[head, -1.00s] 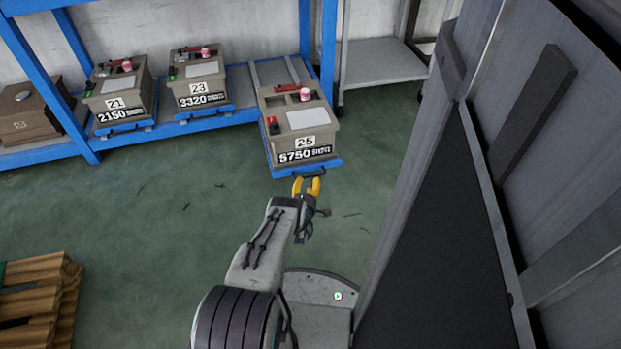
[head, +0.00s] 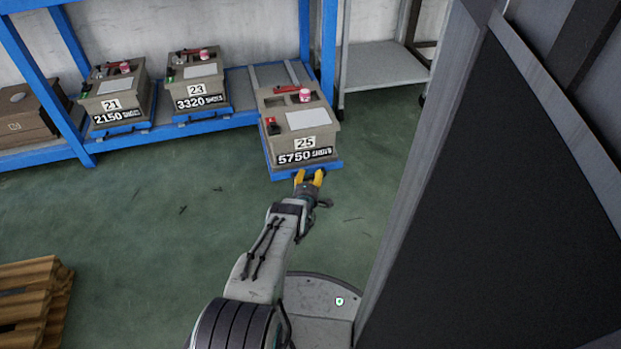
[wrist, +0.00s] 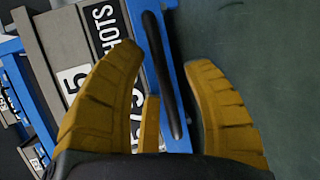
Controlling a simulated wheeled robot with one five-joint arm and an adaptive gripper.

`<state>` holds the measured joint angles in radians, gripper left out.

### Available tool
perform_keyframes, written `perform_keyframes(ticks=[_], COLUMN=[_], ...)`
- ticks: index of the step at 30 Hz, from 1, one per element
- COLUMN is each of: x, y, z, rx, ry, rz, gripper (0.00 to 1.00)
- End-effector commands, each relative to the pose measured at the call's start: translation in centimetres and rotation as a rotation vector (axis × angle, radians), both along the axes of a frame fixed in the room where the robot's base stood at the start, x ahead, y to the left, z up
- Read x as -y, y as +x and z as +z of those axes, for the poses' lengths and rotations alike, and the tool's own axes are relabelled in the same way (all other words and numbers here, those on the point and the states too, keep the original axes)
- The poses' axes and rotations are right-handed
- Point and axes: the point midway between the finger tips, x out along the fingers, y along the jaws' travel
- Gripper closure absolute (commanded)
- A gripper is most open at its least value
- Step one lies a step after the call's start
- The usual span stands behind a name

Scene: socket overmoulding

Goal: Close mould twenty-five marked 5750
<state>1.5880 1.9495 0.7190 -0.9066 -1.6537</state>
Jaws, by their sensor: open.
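Mould twenty-five (head: 304,143), a beige box marked 25 and 5750 shots, sits on a blue pull-out tray (head: 331,166) that juts forward from the shelf. Its top shows a red bar, a pink knob and a pale plate. My gripper (head: 309,178) is at the tray's front edge. In the wrist view my yellow fingers (wrist: 165,100) are open, with the tray's dark handle (wrist: 163,75) between them. I cannot tell whether either finger touches the handle. The tray's blue front (wrist: 160,50) and part of the mould's label also show there.
Moulds 21 (head: 115,98) and 23 (head: 195,88) stand on the blue rack (head: 90,155) to the left. A large grey panelled structure (head: 400,200) stands close on the right. A wooden pallet (head: 45,275) lies at lower left. The green floor between is clear.

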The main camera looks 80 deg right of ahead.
Motion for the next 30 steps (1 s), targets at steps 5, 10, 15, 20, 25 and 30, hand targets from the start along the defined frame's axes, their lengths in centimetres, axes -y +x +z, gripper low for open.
perform_keyframes(ticks=[5, 10, 15, 20, 25, 30], x=[0.01, -0.01, -0.01, -0.02, -0.03, -0.22], y=[0.0, 0.0, 0.0, 0.01, 0.02, 0.04], z=[0.03, 0.02, 0.01, -0.01, -0.03, 0.05], rx=[0.0, 0.0, 0.0, 0.0, 0.0, 0.001], ry=[-0.001, -0.001, -0.001, 0.0, 0.0, 0.0], rz=[0.0, 0.0, 0.0, 0.0, 0.0, 0.001], gripper=[0.6, 0.75, 0.91, 1.0, 1.0, 1.0])
